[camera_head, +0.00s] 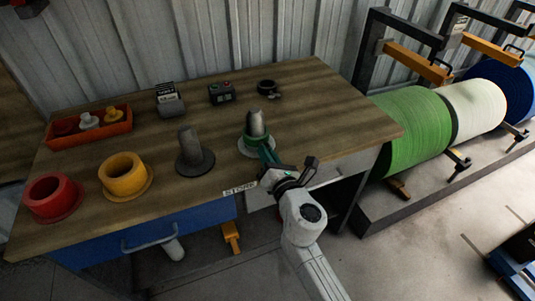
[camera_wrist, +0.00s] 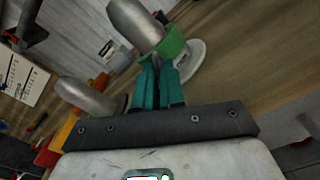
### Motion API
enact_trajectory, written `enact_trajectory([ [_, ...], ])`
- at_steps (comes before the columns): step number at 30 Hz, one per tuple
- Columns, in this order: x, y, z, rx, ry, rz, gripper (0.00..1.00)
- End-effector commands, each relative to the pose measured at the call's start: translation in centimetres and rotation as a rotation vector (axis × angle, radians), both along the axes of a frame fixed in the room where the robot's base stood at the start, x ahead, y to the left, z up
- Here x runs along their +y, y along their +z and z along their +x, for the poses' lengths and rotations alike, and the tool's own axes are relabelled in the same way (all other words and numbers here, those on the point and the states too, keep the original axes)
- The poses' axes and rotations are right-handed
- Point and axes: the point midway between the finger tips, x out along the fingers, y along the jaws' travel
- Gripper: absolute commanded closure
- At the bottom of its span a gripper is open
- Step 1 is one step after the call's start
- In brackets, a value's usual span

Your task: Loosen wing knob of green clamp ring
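The green clamp ring (camera_head: 250,141) sits around the foot of an upright grey metal spout (camera_head: 257,123) on a pale round base (camera_head: 243,150), near the table's front right. In the wrist view the green ring (camera_wrist: 173,46) and its spout (camera_wrist: 134,25) are just beyond my fingertips. My gripper (camera_head: 264,150) reaches in from the front, its teal fingers at the ring's near side. In the wrist view the fingers (camera_wrist: 157,62) are close together with a narrow gap. The wing knob cannot be made out; the fingers hide that spot, so a grip on it cannot be confirmed.
A bare dark spout (camera_head: 192,152), a yellow collar (camera_head: 124,175) and a red collar (camera_head: 52,196) stand to the left. An orange tray (camera_head: 91,126), a grey device (camera_head: 170,101), a button box (camera_head: 221,92) and a black ring (camera_head: 266,87) are behind. The table's right side is clear.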

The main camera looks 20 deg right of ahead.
Motion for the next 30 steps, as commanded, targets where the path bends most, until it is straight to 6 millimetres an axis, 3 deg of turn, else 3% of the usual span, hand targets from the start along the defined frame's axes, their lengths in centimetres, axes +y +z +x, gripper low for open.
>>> enact_trajectory([
  [7, 0.0, 0.1, 0.0, -0.001, -0.001, 0.001, 0.68],
  [17, 0.0, 0.1, -0.5, -0.002, 0.000, 0.001, 0.68],
  [30, 0.0, 0.0, -8.0, 0.000, 0.000, 0.001, 0.68],
])
